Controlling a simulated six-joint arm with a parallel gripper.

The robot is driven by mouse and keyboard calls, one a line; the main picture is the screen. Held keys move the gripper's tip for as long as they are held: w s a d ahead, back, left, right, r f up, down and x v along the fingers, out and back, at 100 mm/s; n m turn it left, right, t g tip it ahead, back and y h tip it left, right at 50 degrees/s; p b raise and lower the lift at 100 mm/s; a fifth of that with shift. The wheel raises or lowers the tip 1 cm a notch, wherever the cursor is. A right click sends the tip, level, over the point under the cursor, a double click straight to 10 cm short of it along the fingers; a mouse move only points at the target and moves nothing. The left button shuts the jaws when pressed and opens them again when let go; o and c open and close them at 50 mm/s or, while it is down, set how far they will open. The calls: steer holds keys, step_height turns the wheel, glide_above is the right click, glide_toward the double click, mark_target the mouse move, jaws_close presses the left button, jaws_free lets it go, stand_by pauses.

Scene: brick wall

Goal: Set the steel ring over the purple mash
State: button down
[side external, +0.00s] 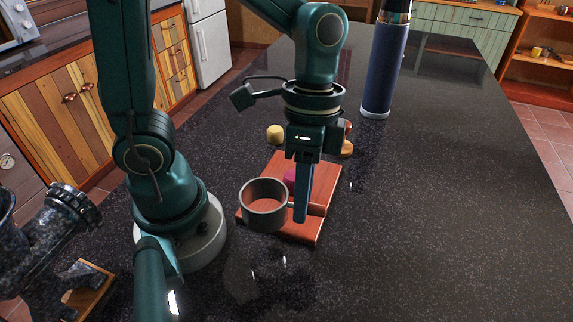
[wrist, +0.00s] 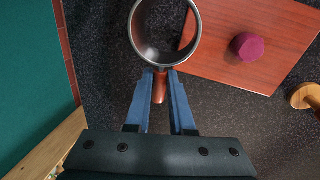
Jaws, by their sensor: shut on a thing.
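The steel ring (side external: 262,222) is a round, open band with a short brown handle (wrist: 160,90). My gripper (side external: 301,212) is shut on that handle, which shows between the blue fingers in the wrist view. The ring (wrist: 133,32) sits ahead of the fingertips and looks held level. The purple mash (wrist: 247,46) is a small lump on the red-brown board (wrist: 225,73). It lies to the right of the ring in the wrist view, outside it. The ring's height above the board is hard to tell.
A wooden round piece (side external: 347,148) and a yellow piece (side external: 275,133) stand behind the board. A tall blue flask (side external: 380,75) stands further back. A dark stone-like vessel (side external: 60,225) and wooden stand (side external: 88,285) are at the left. The counter's right side is clear.

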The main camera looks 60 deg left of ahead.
steer(key=w+a+r, duration=0.5)
steer(key=w+a, duration=0.3)
steer(key=w, duration=0.1)
steer(key=shift+s+d+f, duration=0.1)
steer(key=shift+f, duration=1.45)
steer(key=shift+s+d+f, duration=0.1)
steer(key=shift+f, duration=1.45)
steer(key=shift+f, duration=2.05)
stand_by(2.0)
